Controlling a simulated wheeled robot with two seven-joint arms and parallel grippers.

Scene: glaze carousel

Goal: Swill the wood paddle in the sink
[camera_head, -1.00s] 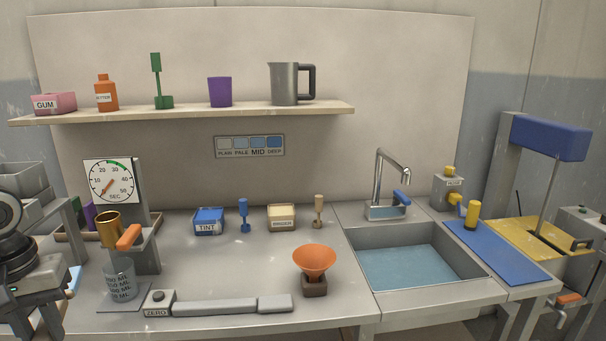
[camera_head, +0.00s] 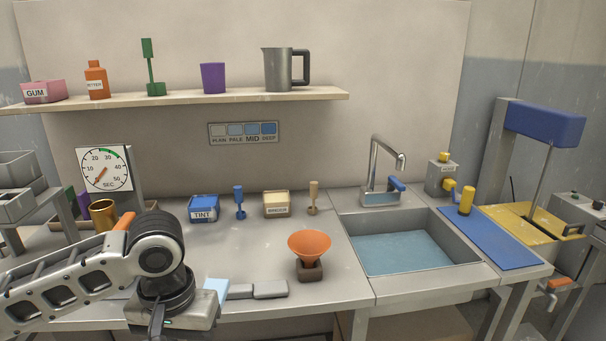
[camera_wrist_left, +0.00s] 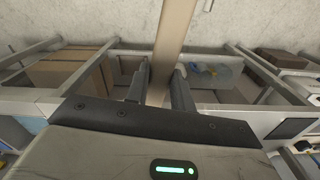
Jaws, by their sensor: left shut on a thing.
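My left gripper (camera_head: 157,324) is at the lower left of the head view, over the front of the counter and well to the left of the sink (camera_head: 456,245). In the left wrist view, the left gripper (camera_wrist_left: 159,88) is shut on a long, flat, tan bar, which looks like the wood paddle (camera_wrist_left: 175,30). The paddle's far end runs out of the top of that view. I cannot make the paddle out in the head view. The sink holds blue water (camera_head: 400,254) under a grey tap (camera_head: 375,168). My right gripper is not in view.
An orange funnel (camera_head: 309,246) on a brown stand is between my left gripper and the sink. The tint box (camera_head: 203,212), binder box (camera_head: 277,207) and two small scoops stand behind. A blue mat (camera_head: 500,240) lies right of the sink. A shelf (camera_head: 180,101) holds several vessels.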

